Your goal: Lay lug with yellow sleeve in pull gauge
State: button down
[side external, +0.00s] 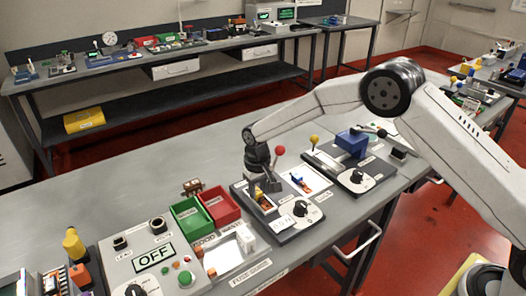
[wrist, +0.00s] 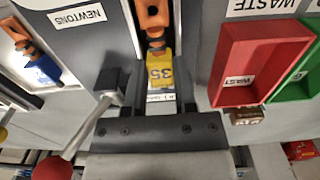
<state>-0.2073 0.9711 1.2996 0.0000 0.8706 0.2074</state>
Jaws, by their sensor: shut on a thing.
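The lug with the yellow sleeve (wrist: 160,72) is marked 35 and has an orange end (wrist: 153,20). In the wrist view it lies along the middle of a narrow channel, between my gripper's fingers. The side view shows it small (side external: 262,197), below my gripper (side external: 264,186), which is shut on it. The pull gauge (side external: 287,234) is a dark grey unit with a black dial, a display and a red-knobbed lever (side external: 279,151). The lug is at the gauge's slot; I cannot tell whether it rests on the bottom.
A lug with a blue sleeve (wrist: 42,68) lies on a white pad left in the wrist view. The red waste bin (side external: 221,203) and green bin (side external: 191,217) stand beside the gauge. A unit with a blue block (side external: 351,143) and yellow-knobbed lever (side external: 314,139) stands beyond.

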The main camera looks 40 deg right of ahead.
jog(key=shift+f, duration=0.2)
dwell(0.7)
jog(key=shift+c, duration=1.7)
grip_release()
jog(key=shift+r, duration=3.95)
jog(key=s+d+t, duration=0.1)
jog(key=s+d, duration=0.2)
jog(key=s, duration=0.6)
jog(key=s+d+r, duration=0.1)
jog(key=s+d, duration=0.3)
jog(key=s, duration=0.4)
jog(key=s+d+r+t, duration=0.1)
jog(key=s+d, duration=0.3)
jog(key=s, duration=0.5)
jog(key=shift+s+d+t, duration=0.25)
jog(key=shift+s+t, duration=0.05)
